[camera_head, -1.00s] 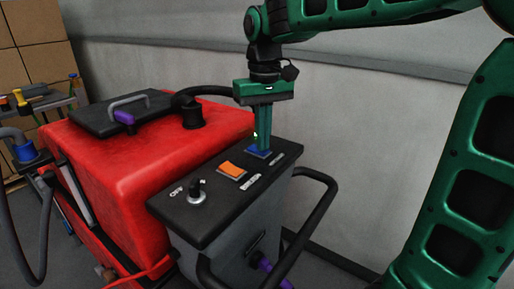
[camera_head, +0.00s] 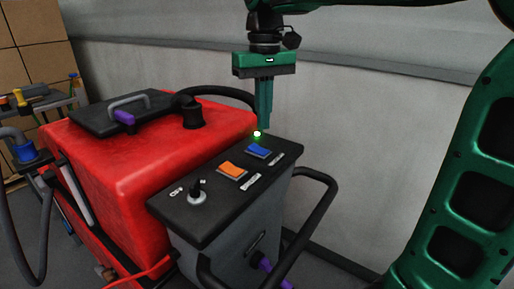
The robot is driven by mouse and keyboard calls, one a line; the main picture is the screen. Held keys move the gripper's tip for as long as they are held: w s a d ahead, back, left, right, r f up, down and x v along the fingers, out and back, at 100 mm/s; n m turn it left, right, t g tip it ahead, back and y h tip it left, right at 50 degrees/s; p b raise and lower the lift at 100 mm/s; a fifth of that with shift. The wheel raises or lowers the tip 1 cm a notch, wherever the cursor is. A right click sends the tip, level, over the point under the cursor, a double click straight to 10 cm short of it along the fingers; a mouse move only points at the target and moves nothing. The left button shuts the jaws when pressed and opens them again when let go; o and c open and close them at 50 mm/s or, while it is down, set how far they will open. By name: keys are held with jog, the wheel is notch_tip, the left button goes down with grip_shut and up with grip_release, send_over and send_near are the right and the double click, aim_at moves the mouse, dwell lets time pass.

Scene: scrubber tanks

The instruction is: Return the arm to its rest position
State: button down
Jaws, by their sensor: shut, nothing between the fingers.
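My green arm comes in from the top right, and my gripper (camera_head: 264,126) points straight down above the scrubber's control panel (camera_head: 215,215). Its fingers are together with nothing between them. The fingertips are a little above the blue switch (camera_head: 258,151) and apart from it. A small green light (camera_head: 257,134) glows just beside the fingertips, at the panel's back edge. The orange switch (camera_head: 232,169) and a black knob (camera_head: 197,193) on a silver base are nearer the front left of the panel.
The red scrubber tank (camera_head: 150,150) with a black lid (camera_head: 95,117) and hose stands left of the panel. A black handlebar (camera_head: 325,205) curves out at right. A cluttered cart (camera_head: 45,97) and boxes (camera_head: 35,45) are far left. The grey wall (camera_head: 360,130) stands behind.

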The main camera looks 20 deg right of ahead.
jog(key=shift+r, duration=0.6)
jog(key=s+d+f+m, duration=0.3)
jog(key=s+d+f, duration=0.6)
jog(key=s, duration=0.3)
jog(key=s+d+f+m, duration=0.4)
jog(key=s+d+f, duration=0.4)
jog(key=s+f, duration=0.3)
jog(key=shift+s+d+f, duration=0.15)
jog(key=shift+s+d, duration=0.2)
jog(key=shift+s, duration=0.45)
jog(key=shift+w, duration=0.1)
jog(key=shift+w+f, duration=0.2)
jog(key=shift+w, duration=0.3)
